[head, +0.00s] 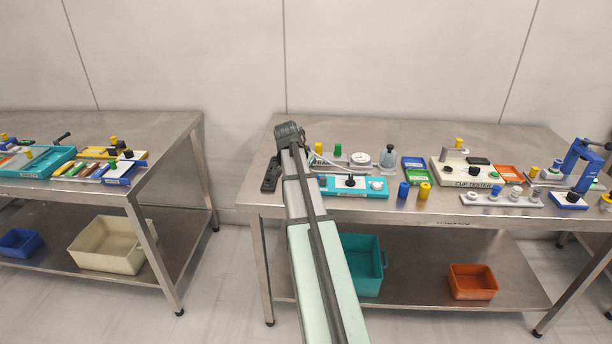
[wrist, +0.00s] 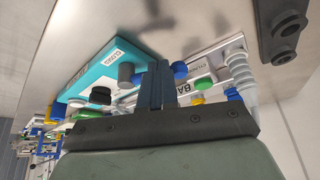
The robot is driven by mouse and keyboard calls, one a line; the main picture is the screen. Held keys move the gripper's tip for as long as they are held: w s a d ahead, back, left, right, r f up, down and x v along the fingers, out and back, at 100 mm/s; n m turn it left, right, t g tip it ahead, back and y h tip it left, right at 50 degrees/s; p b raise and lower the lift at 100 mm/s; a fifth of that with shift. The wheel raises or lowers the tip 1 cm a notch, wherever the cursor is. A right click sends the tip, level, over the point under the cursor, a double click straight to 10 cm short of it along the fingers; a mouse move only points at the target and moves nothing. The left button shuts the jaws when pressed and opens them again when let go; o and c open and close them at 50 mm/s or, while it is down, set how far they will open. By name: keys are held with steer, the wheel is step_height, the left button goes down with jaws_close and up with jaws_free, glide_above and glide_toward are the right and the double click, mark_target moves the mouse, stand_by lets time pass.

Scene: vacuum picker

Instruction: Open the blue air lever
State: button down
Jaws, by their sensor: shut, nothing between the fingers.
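My gripper (wrist: 155,84) shows in the wrist view with its two dark fingers together and nothing between them. The fingertips overlap the view of a teal panel (wrist: 112,62) and a white labelled panel (wrist: 208,62). A blue part (wrist: 180,70) shows just right of the fingers, and another blue part (wrist: 232,93) lies farther right. I cannot tell which is the air lever, or whether the fingers touch anything. In the head view, my arm reaches the left end of the right table, beside the teal panel (head: 336,190); the fingers are hidden there.
A round white gauge (head: 360,158), a green knob (head: 338,150) and a yellow knob (head: 318,148) stand behind the teal panel. Blue (head: 403,190) and yellow (head: 425,191) cylinders stand right of it. A black fixture (head: 270,175) lies left of my arm. The table's back is clear.

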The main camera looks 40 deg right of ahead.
steer(key=m, duration=0.1)
steer(key=w+d+m+g, duration=0.1)
steer(key=m, duration=0.1)
steer(key=d+m+g, duration=0.1)
steer(key=shift+w+m, duration=0.3)
steer(key=shift+w, duration=0.1)
steer(key=d+m, duration=0.1)
steer(key=m+g, duration=0.1)
steer(key=m, duration=0.1)
steer(key=shift+w+d+g, duration=0.15)
steer(key=shift+d+g, duration=0.15)
steer(key=shift+d, duration=1.2)
steer(key=w+a, duration=0.3)
steer(key=shift+f, duration=0.1)
steer(key=w+d+v, duration=0.1)
steer(key=v, duration=0.8)
steer(key=shift+r, duration=0.2)
steer(key=shift+a, duration=0.1)
